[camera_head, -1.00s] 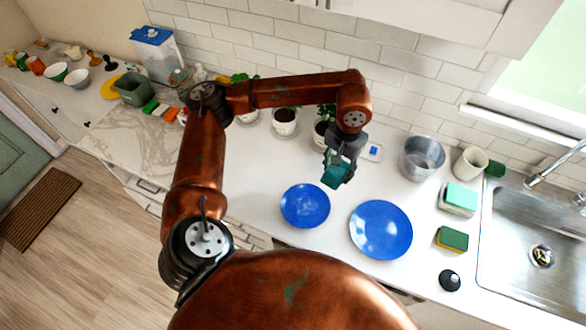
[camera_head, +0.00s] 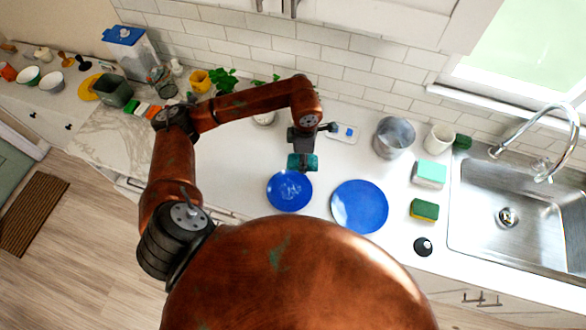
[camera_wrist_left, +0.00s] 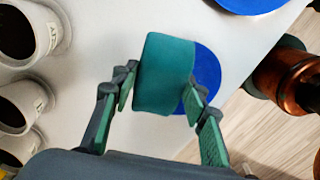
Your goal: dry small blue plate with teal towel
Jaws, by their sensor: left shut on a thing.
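The small blue plate (camera_head: 289,192) lies flat on the white counter in the head view, with whitish spots on its surface. In the left wrist view the small plate (camera_wrist_left: 208,75) is partly hidden behind the towel. My left gripper (camera_head: 302,162) is shut on the teal towel (camera_wrist_left: 165,74), which is folded into a small block. The gripper holds the towel just above and behind the small plate's far edge. I cannot tell whether it touches the plate. In the left wrist view the fingers (camera_wrist_left: 160,92) stand on both sides of the towel. My right gripper is out of view.
A larger blue plate (camera_head: 360,206) lies to the right. Clear counter lies left of the small plate.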

